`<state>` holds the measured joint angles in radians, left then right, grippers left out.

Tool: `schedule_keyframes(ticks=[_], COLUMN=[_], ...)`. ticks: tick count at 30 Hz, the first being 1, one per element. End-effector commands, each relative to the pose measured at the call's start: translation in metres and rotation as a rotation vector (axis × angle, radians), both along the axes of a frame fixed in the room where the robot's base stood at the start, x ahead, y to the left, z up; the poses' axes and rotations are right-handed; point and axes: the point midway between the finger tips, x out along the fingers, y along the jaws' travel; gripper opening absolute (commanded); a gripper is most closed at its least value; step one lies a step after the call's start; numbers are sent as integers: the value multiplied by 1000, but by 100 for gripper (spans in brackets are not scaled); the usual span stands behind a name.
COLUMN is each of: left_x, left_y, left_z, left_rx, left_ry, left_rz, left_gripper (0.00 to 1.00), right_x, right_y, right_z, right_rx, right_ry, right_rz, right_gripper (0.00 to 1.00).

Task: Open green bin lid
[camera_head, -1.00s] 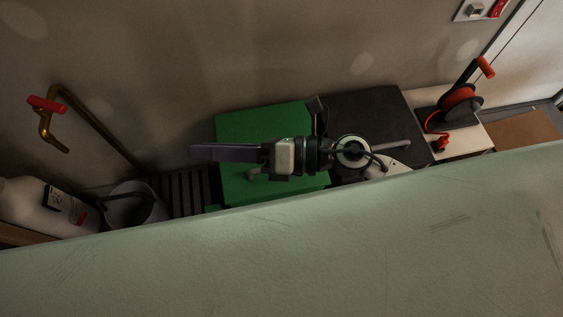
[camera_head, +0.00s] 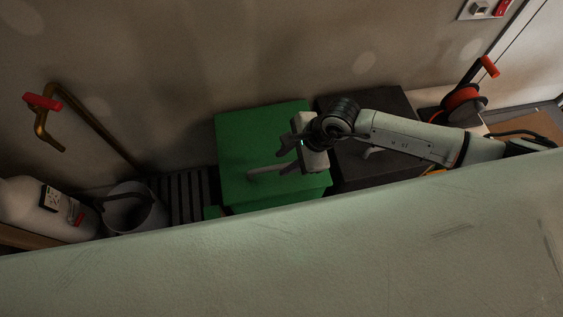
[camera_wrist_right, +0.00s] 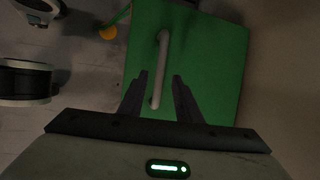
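The green bin (camera_head: 262,124) stands against the wall with its lid closed. A grey bar handle (camera_head: 268,170) is on the lid; it also shows in the right wrist view (camera_wrist_right: 160,62). My right gripper (camera_head: 289,158) is over the right part of the lid, beside the handle's right end. In the right wrist view its fingers (camera_wrist_right: 160,84) are spread apart, with the near end of the handle showing between them. I cannot tell how far above the handle they are, and no contact shows. My left gripper is in neither view.
A dark bin (camera_head: 378,108) stands right of the green one, under my right arm. A grey bucket (camera_head: 132,208) and a white canister (camera_head: 40,205) are at left, near a brass pipe (camera_head: 95,125). A red reel (camera_head: 462,100) is at right. A pale green surface (camera_head: 280,260) fills the foreground.

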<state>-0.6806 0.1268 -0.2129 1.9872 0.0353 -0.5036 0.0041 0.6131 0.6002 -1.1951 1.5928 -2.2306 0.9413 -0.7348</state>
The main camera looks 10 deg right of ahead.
Motion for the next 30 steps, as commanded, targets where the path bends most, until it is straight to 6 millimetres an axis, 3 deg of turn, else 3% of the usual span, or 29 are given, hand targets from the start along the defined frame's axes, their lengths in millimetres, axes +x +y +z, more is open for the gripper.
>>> schedule_keyframes(ticks=[6, 16, 22, 30], left_x=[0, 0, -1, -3], left_y=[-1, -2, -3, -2], left_z=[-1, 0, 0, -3], left_rx=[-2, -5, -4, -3], left_ry=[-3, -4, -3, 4], left_rz=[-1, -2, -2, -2], left_gripper=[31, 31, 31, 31], right_x=[4, 5, 5, 5], right_y=[10, 11, 11, 11], right_z=[-21, -24, -24, -22], right_rx=[2, 2, 2, 2], right_ry=[0, 0, 1, 4], right_rz=[-1, -1, -1, -1], right_gripper=[31, 31, 0, 0])
